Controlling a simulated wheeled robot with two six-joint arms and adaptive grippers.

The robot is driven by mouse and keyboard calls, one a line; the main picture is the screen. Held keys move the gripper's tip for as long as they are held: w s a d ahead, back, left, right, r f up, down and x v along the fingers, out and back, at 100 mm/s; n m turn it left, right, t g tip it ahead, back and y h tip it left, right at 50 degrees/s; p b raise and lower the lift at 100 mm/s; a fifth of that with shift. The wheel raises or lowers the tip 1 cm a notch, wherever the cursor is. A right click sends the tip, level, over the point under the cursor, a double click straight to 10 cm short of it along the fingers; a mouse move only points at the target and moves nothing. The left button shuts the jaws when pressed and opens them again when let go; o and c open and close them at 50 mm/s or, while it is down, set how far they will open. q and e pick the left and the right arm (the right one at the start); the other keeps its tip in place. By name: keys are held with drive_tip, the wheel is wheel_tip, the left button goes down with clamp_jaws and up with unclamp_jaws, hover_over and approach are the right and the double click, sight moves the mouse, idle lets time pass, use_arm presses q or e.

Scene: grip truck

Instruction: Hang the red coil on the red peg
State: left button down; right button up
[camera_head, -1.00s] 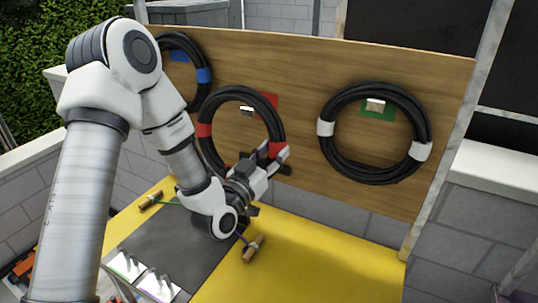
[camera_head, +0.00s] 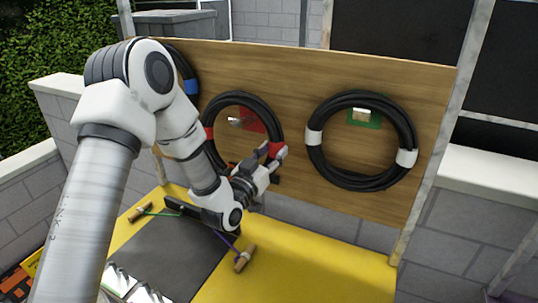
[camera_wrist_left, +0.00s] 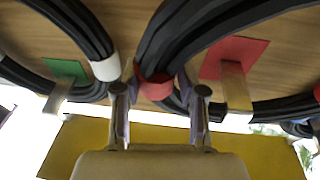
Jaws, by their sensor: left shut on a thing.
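The red coil (camera_head: 210,152) is a ring of black cable with red bands, upright in front of the board's middle. The red peg (camera_head: 236,121) is pale metal on a red plate (camera_head: 255,120). In the head view it shows inside the ring, below the coil's top. My left gripper (camera_head: 273,163) is shut on the coil's lower right side. In the left wrist view, the fingers (camera_wrist_left: 160,92) flank the cable by a red band (camera_wrist_left: 155,87), and the peg (camera_wrist_left: 236,88) stands to the right. I cannot tell whether the coil rests on the peg. My right gripper is not in view.
A white-banded coil (camera_head: 315,160) hangs around the peg on the green plate (camera_head: 372,120), close to the right. A blue-banded coil (camera_head: 190,86) is at the left, partly behind my arm. The yellow table (camera_head: 320,265) holds small brown pieces (camera_head: 244,258) and a dark mat (camera_head: 165,255).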

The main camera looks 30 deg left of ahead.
use_arm(q)
drive_tip(key=shift+w, duration=1.3)
drive_tip(key=shift+w+f+b, duration=0.25)
drive_tip(key=shift+f+b, duration=0.75)
drive_tip(key=shift+f, duration=0.05)
drive_tip(key=shift+w+f+b, duration=0.25)
drive_tip(key=shift+f+b, duration=0.75)
